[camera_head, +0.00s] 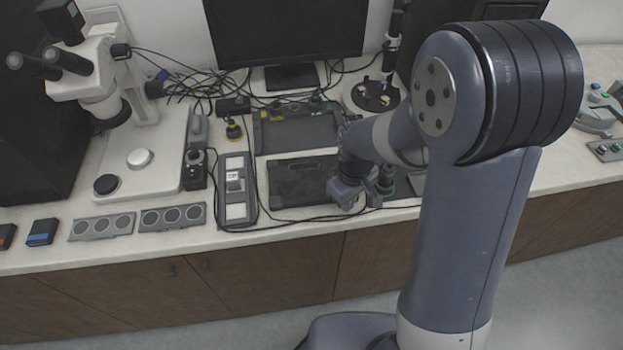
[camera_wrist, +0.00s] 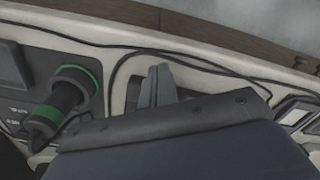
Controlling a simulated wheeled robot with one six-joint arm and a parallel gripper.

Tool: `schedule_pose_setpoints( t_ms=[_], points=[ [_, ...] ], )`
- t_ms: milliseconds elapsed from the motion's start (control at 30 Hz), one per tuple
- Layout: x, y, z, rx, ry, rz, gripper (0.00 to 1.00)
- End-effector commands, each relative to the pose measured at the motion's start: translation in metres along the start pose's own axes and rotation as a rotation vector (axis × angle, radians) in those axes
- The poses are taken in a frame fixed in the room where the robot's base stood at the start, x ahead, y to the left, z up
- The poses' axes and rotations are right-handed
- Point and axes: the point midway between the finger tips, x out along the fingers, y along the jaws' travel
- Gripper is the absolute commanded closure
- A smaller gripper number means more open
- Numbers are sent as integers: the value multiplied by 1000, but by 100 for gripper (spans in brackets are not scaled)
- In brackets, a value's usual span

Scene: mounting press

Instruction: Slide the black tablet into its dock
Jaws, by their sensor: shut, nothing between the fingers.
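The black tablet (camera_head: 290,185) lies flat on the bench in the head view, with a small greenish-edged strip near its far edge. Its dock (camera_head: 296,132) looks like the dark, rimmed tray just behind it, with a yellow mark at the left. My gripper (camera_head: 351,201) is low over the tablet's front right corner and hides part of it. I cannot tell whether it touches the tablet. In the wrist view my gripper's grey fingers (camera_wrist: 157,85) are together and empty, near the bench's front edge. The tablet cannot be made out there behind my gripper body.
A green-ringed black cylinder (camera_wrist: 65,105) stands close beside my gripper. A loose black cable (camera_wrist: 118,70) runs along the bench front. A narrow device (camera_head: 236,190) is left of the tablet. A monitor (camera_head: 283,35) and tangled cables are behind. A microscope (camera_head: 100,85) stands left.

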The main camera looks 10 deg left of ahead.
Motion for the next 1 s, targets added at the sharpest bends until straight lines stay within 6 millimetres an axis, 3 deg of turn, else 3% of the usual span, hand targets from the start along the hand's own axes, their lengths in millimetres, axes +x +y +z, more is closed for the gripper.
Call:
schedule_pose_setpoints(
  t_ms=[567, 1000],
  points=[
    [1, 0, 0, 0, 0, 0, 100],
    [17, 0, 0, 0, 0, 0, 100]
  ],
)
